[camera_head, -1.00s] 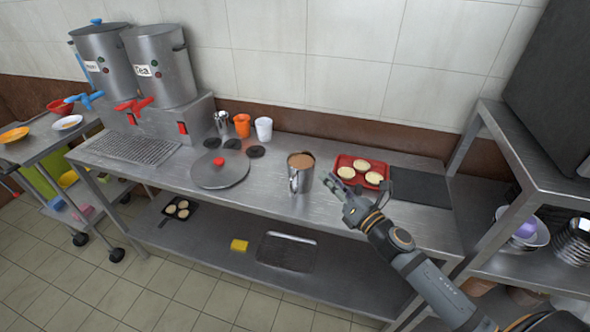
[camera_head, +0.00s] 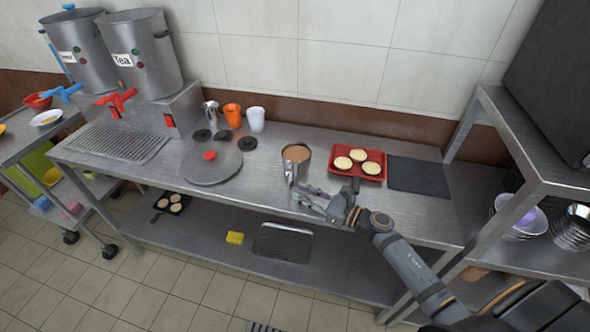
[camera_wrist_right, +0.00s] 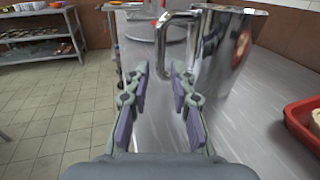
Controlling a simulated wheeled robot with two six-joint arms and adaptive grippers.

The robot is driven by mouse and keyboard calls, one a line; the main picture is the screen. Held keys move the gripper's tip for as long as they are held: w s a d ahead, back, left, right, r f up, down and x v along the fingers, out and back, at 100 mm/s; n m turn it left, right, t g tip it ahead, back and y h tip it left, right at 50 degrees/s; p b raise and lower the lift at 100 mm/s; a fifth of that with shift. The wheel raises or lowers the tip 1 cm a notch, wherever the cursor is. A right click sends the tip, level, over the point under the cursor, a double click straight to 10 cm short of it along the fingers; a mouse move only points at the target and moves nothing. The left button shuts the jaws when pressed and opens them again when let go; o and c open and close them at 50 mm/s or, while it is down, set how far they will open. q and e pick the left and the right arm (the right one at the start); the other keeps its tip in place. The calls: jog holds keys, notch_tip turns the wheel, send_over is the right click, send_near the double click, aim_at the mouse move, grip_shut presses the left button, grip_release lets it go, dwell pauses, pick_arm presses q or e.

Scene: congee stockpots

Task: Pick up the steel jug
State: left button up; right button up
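The steel jug (camera_head: 296,160) stands upright on the steel counter, filled with a brown liquid. In the right wrist view the jug (camera_wrist_right: 225,50) is ahead, with its handle (camera_wrist_right: 163,45) toward the left. My right gripper (camera_head: 300,193) is at the jug's front side, low over the counter. In the right wrist view my right gripper (camera_wrist_right: 159,75) is open with nothing between its fingers, and the handle is just beyond and above the fingertips. I cannot tell whether a finger touches the jug. My left gripper is not in view.
A red tray (camera_head: 369,173) with pale round cakes lies right of the jug, beside a dark mat (camera_head: 418,176). A round lid (camera_head: 212,166) lies to the left. Orange (camera_head: 233,115) and white (camera_head: 256,119) cups stand behind. Tea urns (camera_head: 140,55) stand at the back left.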

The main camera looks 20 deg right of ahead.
aim_at(289, 187)
jog(key=p+x, duration=0.2)
jog(key=x, duration=0.3)
jog(key=shift+w+a+r, duration=0.1)
jog(key=shift+w+a, duration=0.05)
jog(key=shift+w, duration=0.05)
jog(key=shift+w+a, duration=0.25)
jog(key=shift+d, duration=0.1)
jog(key=shift+c, duration=0.6)
grip_shut()
